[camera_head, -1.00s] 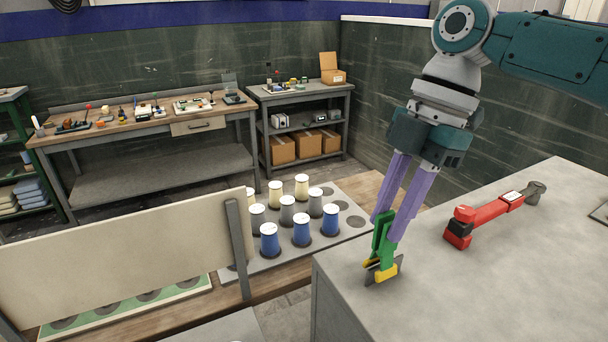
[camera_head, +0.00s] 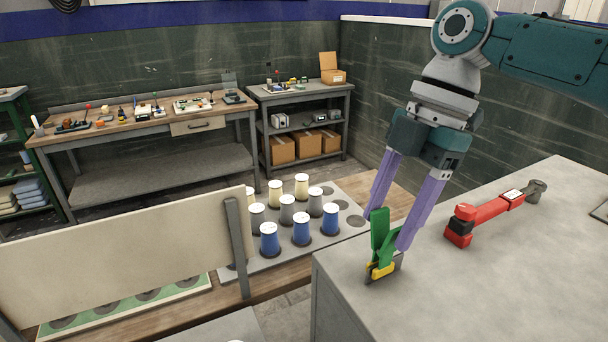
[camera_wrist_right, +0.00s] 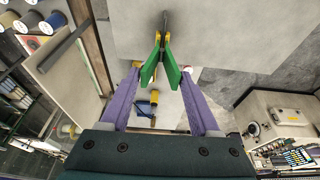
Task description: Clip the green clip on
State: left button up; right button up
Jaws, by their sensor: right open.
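The green clip (camera_head: 381,238) with yellow jaws stands upright near the edge of the grey worktop (camera_head: 500,290). Its yellow jaws (camera_wrist_right: 163,40) are closed together at a thin dark plate (camera_wrist_right: 165,19), seen in the right wrist view. Its green handles are spread in a V. My right gripper (camera_head: 387,232) is open, with its purple fingers on either side of the handles. In the wrist view my gripper (camera_wrist_right: 159,70) shows a gap beside the handles. How much of the plate is inside the jaws is hidden. My left gripper is out of view.
A red tool with a dark grey head (camera_head: 490,214) lies on the worktop to the right. Blue, grey and cream spools (camera_head: 301,230) stand on a board beyond the worktop. A cream panel (camera_head: 120,260) stands at the left. The worktop's front right is clear.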

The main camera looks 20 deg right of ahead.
jog(key=b+v, duration=0.3)
jog(key=v, duration=0.7)
jog(key=shift+b, duration=0.4)
jog(key=shift+s, duration=0.1)
